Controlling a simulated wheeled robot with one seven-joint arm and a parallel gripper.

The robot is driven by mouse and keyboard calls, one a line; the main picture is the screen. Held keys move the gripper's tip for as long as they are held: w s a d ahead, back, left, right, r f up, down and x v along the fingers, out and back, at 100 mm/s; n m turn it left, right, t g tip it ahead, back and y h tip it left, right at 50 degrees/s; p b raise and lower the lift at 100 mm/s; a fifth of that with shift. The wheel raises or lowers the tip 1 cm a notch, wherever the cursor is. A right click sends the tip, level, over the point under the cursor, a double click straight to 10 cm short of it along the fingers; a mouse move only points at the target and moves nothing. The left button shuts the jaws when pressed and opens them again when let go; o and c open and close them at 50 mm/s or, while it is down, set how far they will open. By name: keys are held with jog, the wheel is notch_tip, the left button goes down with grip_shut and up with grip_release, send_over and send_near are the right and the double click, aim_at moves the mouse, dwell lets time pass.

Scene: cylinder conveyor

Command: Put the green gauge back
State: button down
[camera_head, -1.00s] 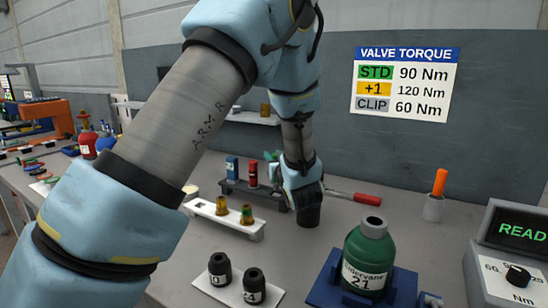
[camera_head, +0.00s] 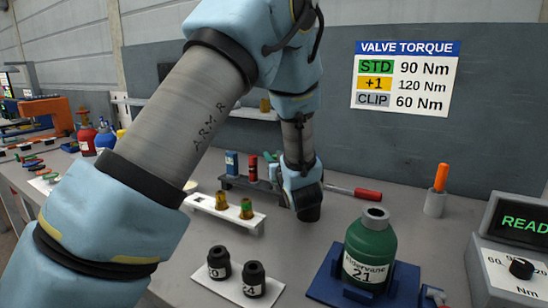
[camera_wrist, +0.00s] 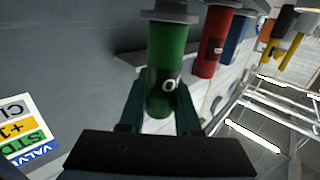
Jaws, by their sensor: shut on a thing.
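The green gauge (camera_wrist: 167,75) is a green cylinder with a white mark and a grey disc at one end. My gripper (camera_wrist: 162,98) is shut on it, one finger on each side, in the wrist view. In the head view my gripper (camera_head: 290,185) is beside the dark rack (camera_head: 240,187) on the bench, by its right end. The rack holds a blue gauge (camera_head: 232,163) and a red gauge (camera_head: 253,170), which also show past the green one in the wrist view. In the head view my wrist mostly hides the green gauge. I cannot tell whether it touches the rack.
A white stand (camera_head: 225,210) with two brass-coloured fittings is in front of the rack. A red-handled tool (camera_head: 366,193) lies to the right of my wrist. Two black sockets (camera_head: 219,262), a green bottle (camera_head: 371,250) in a blue base and a readout box (camera_head: 510,250) are nearer.

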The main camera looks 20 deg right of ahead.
jog(key=shift+f+b, duration=0.65)
jog(key=shift+f, duration=0.2)
jog(key=c, duration=0.5)
grip_release()
jog(key=shift+r, duration=0.2)
notch_tip(320, 180, up, 6)
jog(key=p, duration=0.3)
jog(key=shift+f+p, duration=0.15)
jog(key=shift+p, duration=0.2)
